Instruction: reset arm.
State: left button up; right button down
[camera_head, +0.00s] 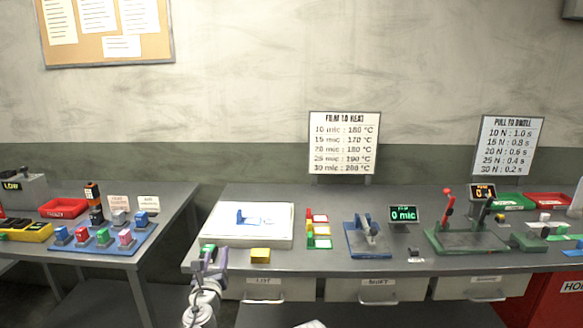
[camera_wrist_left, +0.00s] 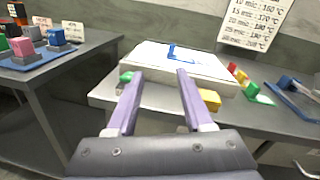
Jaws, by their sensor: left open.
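My left gripper (camera_head: 212,258) is at the front edge of the middle table, in front of the white board. In the left wrist view its two purple fingers (camera_wrist_left: 159,78) are apart, with nothing between them. The white board (camera_head: 235,233) lies on the table with a small blue piece (camera_head: 246,216) on top; it also shows in the left wrist view (camera_wrist_left: 205,68). A yellow block (camera_head: 260,255) sits right of the gripper, and a green block (camera_head: 208,248) is close behind the fingers. My right gripper is not seen.
A separate left table holds a blue mat (camera_head: 130,240) with several colored blocks. Further right on the middle table are a blue fixture (camera_head: 366,240), a small display (camera_head: 403,214) and a green press with a red lever (camera_head: 448,203). Drawers (camera_head: 265,290) are below the tabletop.

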pick_arm(q)
jog(key=s+d+f+n+g+y+p, duration=0.3)
jog(key=s+f+n+g+p, duration=0.45)
jog(key=n, duration=1.35)
jog(key=s+d+f+n+g+h+p, duration=0.1)
jog(key=s+d+f+n+g, duration=0.1)
jog(key=s+d+g, duration=0.3)
jog(key=s+d+f+n+g+h+p, duration=0.1)
jog(key=s+d+n+g, duration=0.4)
jog(key=s, duration=0.8)
jog(key=shift+s+d+f+g+h, duration=0.4)
jog(key=shift+d+f+h, duration=0.3)
jog(key=shift+d, duration=0.15)
